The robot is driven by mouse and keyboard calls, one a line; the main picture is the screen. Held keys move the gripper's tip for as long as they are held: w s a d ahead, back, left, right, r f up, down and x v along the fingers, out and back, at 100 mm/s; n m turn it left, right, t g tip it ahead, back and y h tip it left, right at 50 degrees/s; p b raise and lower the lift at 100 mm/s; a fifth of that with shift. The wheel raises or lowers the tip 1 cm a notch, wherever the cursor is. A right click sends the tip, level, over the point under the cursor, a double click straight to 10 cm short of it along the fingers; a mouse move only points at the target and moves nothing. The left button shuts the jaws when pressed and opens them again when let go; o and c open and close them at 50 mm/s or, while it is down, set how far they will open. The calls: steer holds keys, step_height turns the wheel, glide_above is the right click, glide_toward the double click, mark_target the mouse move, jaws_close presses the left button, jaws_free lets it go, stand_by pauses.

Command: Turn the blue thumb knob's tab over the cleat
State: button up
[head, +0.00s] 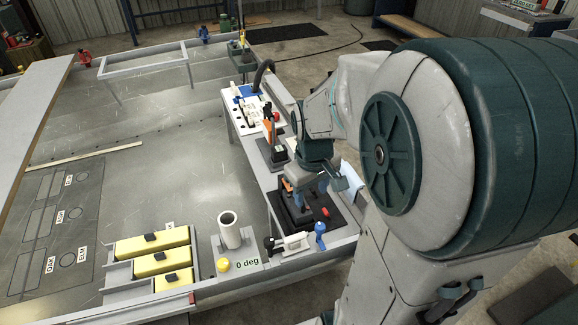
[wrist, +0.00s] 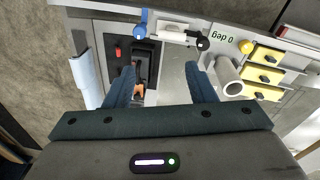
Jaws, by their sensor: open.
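The blue thumb knob (head: 320,229) stands at the near right corner of the bench, at the right end of a white fitting (head: 295,242), which may be the cleat. In the wrist view the blue knob (wrist: 143,19) is at the top, left of the white fitting (wrist: 173,34). A black knob (wrist: 203,44) sits at the fitting's other end. My gripper (head: 306,187) points down over the black fixture, behind the knob and apart from it. In the wrist view my gripper (wrist: 160,80) is open, with nothing held between its fingers.
A black fixture (wrist: 146,60) on a dark mat and a small red piece (head: 325,211) are close to my gripper. A grey tube (head: 230,231), a yellow ball (head: 223,265) and yellow blocks (head: 153,247) are left. A pale cloth (wrist: 85,75) hangs at the bench's side.

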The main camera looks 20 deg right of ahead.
steer(key=n, duration=0.2)
glide_above(320, 226)
step_height(320, 226, down, 7)
steer(key=g, duration=0.1)
steer(key=shift+y, duration=0.3)
step_height(320, 226, down, 14)
steer(key=shift+d+f+b, duration=0.1)
steer(key=shift+b, duration=0.75)
steer(key=c, duration=1)
